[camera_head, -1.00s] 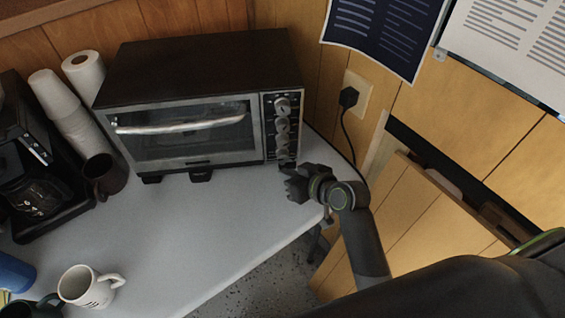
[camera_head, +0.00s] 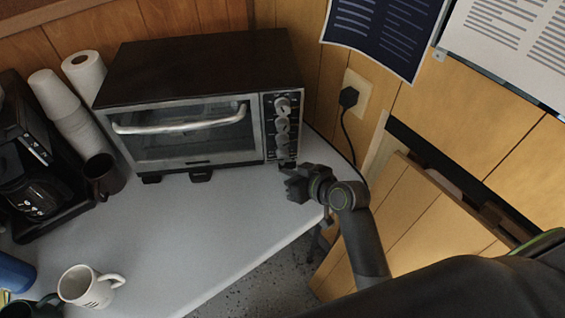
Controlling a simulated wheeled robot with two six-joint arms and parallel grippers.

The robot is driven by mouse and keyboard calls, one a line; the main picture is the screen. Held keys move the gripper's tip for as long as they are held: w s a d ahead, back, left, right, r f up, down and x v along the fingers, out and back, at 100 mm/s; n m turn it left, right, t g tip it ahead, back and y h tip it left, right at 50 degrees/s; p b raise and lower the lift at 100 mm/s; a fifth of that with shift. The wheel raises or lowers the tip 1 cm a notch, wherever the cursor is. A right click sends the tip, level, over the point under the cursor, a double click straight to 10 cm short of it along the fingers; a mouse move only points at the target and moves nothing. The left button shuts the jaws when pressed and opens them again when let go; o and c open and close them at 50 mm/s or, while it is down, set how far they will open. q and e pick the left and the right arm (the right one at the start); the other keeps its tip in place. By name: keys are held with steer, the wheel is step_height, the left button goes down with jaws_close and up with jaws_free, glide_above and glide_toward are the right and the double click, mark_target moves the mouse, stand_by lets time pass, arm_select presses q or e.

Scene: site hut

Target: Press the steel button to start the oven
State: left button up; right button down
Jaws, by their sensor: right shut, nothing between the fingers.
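The toaster oven (camera_head: 195,75) stands at the back of the grey counter, with its glass door (camera_head: 190,140) shut. Its control panel (camera_head: 270,125) on the right carries several round knobs (camera_head: 282,125) in a column. The lower end of the panel is close behind my right gripper (camera_head: 287,180), and I cannot make out the steel button there. My right gripper is shut and empty, just in front of the panel's lower right corner. I cannot tell whether its tips touch the oven. My left gripper is not in view.
A coffee maker (camera_head: 35,160), a dark mug (camera_head: 102,177) and stacked white cups (camera_head: 70,115) stand left of the oven. A white mug (camera_head: 88,287) is at the front left. The counter (camera_head: 190,225) is clear in the middle. A plug (camera_head: 348,97) with its cord is right of the oven.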

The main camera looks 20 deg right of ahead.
steer(key=shift+w, duration=0.15)
stand_by(0.4)
steer(key=shift+w+d, duration=0.1)
steer(key=shift+w, duration=0.2)
steer(key=shift+w, duration=0.35)
stand_by(0.6)
steer(key=shift+p, duration=0.3)
steer(key=shift+s+p, duration=0.3)
steer(key=shift+s, duration=0.5)
steer(key=shift+s+a+p, duration=0.25)
steer(key=shift+s+p, duration=0.05)
steer(key=shift+s, duration=0.95)
steer(key=shift+s+a+p, duration=0.25)
steer(key=shift+s+p, duration=0.05)
steer(key=shift+s, duration=0.95)
